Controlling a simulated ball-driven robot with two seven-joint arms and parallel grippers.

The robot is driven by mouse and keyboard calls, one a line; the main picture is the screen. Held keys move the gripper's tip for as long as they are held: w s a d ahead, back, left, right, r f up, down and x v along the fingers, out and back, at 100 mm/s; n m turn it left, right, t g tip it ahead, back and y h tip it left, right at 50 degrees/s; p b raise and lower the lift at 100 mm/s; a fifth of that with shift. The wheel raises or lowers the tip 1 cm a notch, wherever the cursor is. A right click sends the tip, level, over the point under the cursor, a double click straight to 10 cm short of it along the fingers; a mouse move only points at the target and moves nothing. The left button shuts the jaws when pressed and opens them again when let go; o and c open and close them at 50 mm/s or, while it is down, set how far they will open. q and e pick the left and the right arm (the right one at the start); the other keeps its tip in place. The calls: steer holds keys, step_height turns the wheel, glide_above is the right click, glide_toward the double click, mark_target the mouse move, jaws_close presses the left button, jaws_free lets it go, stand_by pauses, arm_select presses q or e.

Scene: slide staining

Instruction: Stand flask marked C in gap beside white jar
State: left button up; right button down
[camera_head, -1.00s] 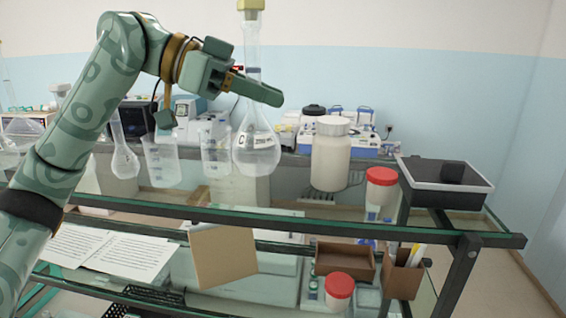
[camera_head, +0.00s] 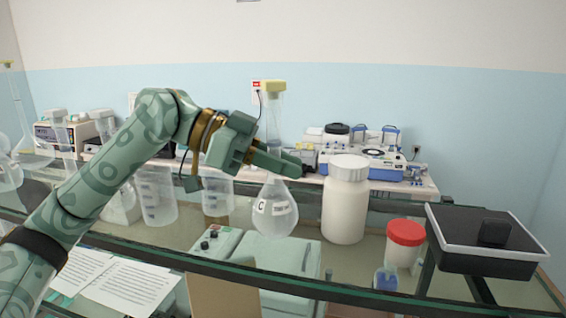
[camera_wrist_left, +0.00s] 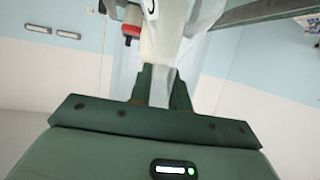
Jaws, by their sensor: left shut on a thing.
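The clear flask marked C (camera_head: 275,208), with a yellow stopper (camera_head: 272,86), is upright. My left gripper (camera_head: 278,163) is shut on its neck. In the left wrist view, the fingers (camera_wrist_left: 162,85) close around clear glass, and part of the letter shows at the top edge. The white jar (camera_head: 346,200) stands on the glass shelf to the right of the flask, with a narrow space between them. A beaker (camera_head: 217,192) stands to the flask's left. I cannot tell whether the flask's base touches the shelf. My right gripper is not in view.
Another beaker (camera_head: 155,197) and more glassware stand further left. A red-lidded container (camera_head: 404,244), a small bottle (camera_head: 386,277) and a black tray (camera_head: 485,240) are right of the jar. A blue-white device (camera_head: 365,160) stands behind.

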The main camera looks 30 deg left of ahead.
arm_select(q)
steer(key=shift+s, duration=0.3)
steer(key=shift+f, duration=0.1)
steer(key=o, duration=0.7)
steer(key=shift+o, duration=0.2)
steer(key=shift+w, duration=0.1)
steer(key=b+v, duration=0.2)
steer(key=v, duration=1)
steer(key=shift+b, duration=0.35)
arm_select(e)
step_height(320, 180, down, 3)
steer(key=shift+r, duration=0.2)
